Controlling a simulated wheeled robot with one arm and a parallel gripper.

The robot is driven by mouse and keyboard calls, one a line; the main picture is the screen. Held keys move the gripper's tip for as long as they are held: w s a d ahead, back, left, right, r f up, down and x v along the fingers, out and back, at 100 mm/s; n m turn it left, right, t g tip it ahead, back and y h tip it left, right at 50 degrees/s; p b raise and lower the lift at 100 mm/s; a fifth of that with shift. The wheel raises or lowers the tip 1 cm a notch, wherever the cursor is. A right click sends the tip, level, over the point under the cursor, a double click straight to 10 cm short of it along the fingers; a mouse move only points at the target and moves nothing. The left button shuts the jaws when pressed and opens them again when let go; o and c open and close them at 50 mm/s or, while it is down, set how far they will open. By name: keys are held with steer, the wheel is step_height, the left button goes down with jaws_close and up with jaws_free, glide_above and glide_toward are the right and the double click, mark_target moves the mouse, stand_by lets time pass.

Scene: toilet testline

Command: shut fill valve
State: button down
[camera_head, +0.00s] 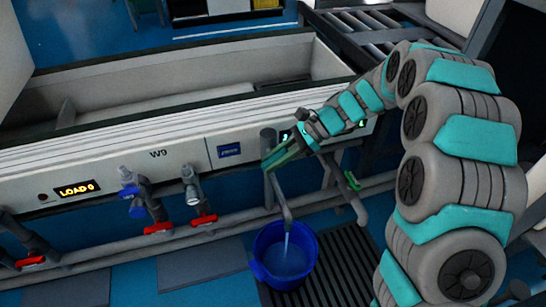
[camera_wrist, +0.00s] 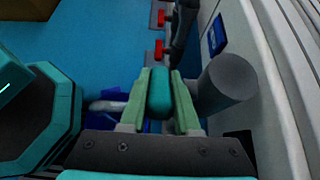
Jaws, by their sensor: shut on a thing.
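The grey pipe end (camera_wrist: 230,78) stands right beside the right finger. Below my gripper, a grey spout (camera_head: 281,195) points down, and a pale stream of water runs from it into a blue bucket (camera_head: 270,272). My gripper hides the handle in the head view.
Red-handled valves (camera_head: 203,220) line the low pipe to the left. A green-handled pipe (camera_head: 352,181) is close on the right. The long grey tank (camera_head: 180,90) with its "LOAD 0" display (camera_head: 76,189) stands behind. A dark floor grate (camera_head: 335,270) lies right of the bucket.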

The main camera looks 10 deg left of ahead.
steer(key=g+y+p, duration=0.1)
steer(key=g+y, duration=0.1)
steer(key=y, duration=0.1)
steer(key=shift+p, duration=0.35)
steer(key=shift+s+r+g+y, duration=0.1)
steer(key=shift+g+y, duration=0.7)
steer(key=shift+y, duration=0.3)
steer(key=c, duration=0.6)
jaws_free()
steer(key=shift+a, duration=0.1)
steer(key=shift+c, duration=0.2)
steer(key=v, duration=0.7)
steer(key=shift+d, duration=0.4)
